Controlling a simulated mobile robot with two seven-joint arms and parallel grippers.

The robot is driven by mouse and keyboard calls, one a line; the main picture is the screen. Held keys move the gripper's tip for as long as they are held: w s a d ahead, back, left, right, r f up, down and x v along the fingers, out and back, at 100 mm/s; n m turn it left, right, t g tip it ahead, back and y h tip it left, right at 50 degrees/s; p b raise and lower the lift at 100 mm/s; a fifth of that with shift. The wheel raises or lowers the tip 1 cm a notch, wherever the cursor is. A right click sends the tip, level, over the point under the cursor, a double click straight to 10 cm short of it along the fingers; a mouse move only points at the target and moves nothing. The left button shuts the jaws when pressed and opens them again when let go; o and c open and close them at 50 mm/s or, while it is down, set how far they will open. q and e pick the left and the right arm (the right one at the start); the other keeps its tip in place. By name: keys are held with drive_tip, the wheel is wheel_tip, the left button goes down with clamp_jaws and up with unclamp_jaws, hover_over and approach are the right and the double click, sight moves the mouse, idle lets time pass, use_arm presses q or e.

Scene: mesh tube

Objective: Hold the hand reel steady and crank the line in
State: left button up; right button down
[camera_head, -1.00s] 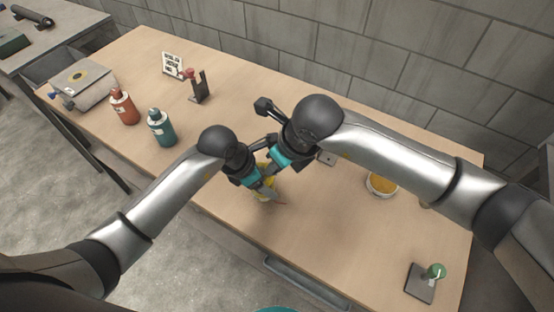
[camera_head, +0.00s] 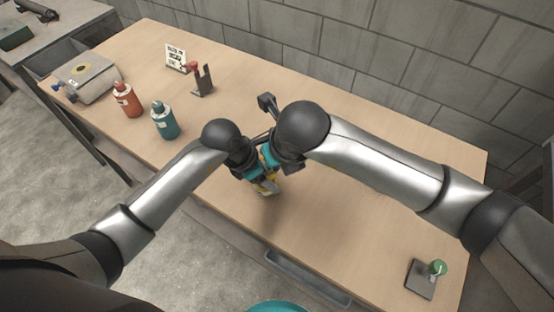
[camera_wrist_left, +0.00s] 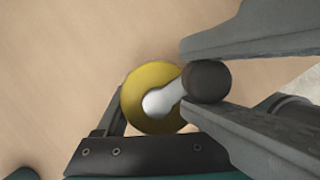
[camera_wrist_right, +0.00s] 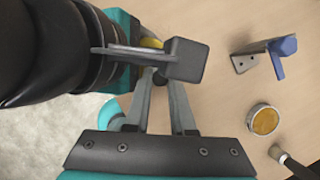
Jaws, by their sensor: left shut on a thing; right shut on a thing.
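The yellow hand reel (camera_wrist_left: 152,98) shows in the left wrist view, with a pale crank arm and a dark round knob (camera_wrist_left: 206,82). My right gripper's fingers (camera_wrist_left: 205,80) reach in from the right there and are shut on the knob. In the right wrist view my right fingertips (camera_wrist_right: 160,80) close on the knob. The line cannot be made out.
Red (camera_head: 127,99) and teal (camera_head: 164,121) bottles stand at the left. A dark stand (camera_head: 203,80) and a printed card (camera_head: 175,57) are behind. A round tin (camera_wrist_right: 263,121) and a blue-ended bracket (camera_wrist_right: 280,55) lie nearby. A green-knobbed plate (camera_head: 421,279) sits at the right front.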

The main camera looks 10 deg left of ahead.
drive_tip(key=c, duration=0.7)
unclamp_jaws()
drive_tip(key=shift+s, duration=0.1)
drive_tip(key=shift+c, duration=0.2)
drive_tip(key=shift+a, duration=0.1)
drive_tip(key=v, duration=0.8)
drive_tip(key=shift+d, duration=0.25)
